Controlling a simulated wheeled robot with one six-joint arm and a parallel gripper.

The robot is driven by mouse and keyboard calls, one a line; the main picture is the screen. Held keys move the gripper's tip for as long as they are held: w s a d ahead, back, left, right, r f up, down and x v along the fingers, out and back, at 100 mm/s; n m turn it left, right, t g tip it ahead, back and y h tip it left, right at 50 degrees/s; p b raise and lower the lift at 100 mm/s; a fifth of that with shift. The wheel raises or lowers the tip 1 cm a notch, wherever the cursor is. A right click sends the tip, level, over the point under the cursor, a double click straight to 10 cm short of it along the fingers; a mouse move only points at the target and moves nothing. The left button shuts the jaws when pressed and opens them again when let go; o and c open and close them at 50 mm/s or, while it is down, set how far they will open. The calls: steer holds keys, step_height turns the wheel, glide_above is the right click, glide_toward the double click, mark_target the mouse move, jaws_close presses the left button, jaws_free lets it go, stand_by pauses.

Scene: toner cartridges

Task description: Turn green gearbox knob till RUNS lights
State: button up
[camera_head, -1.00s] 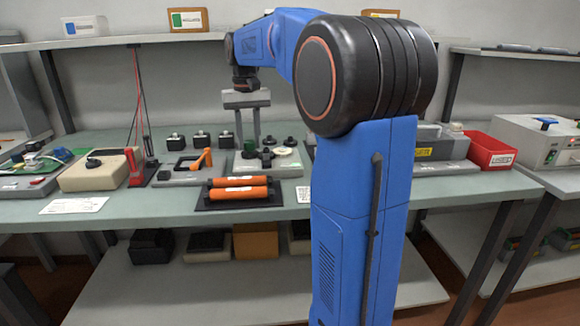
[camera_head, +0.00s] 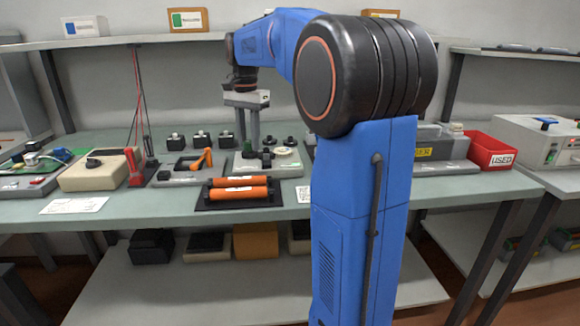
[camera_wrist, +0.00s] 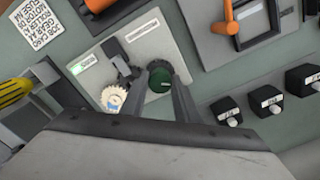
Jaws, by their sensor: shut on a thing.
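The green knob (camera_wrist: 160,79) stands on a pale grey gearbox panel (camera_wrist: 157,45) in the wrist view. My gripper (camera_wrist: 158,88) is shut on it, one finger on each side. In the head view the gripper (camera_head: 249,146) reaches straight down to the knob, which is mostly hidden there. A cream toothed gear (camera_wrist: 113,98) and dark parts (camera_wrist: 121,67) sit beside the knob on the same panel. A small bright green label (camera_wrist: 82,65) shows at the panel's edge; its lettering is too small to read.
An orange-handled fixture (camera_head: 194,163) stands left of the panel, with several black knobbed blocks (camera_head: 201,139) behind. Orange rollers (camera_head: 239,192) lie on a black tray in front.

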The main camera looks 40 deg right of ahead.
steer(key=m, duration=0.4)
steer(key=shift+m, duration=1.7)
steer(key=o, duration=0.8)
steer(key=shift+o, duration=0.2)
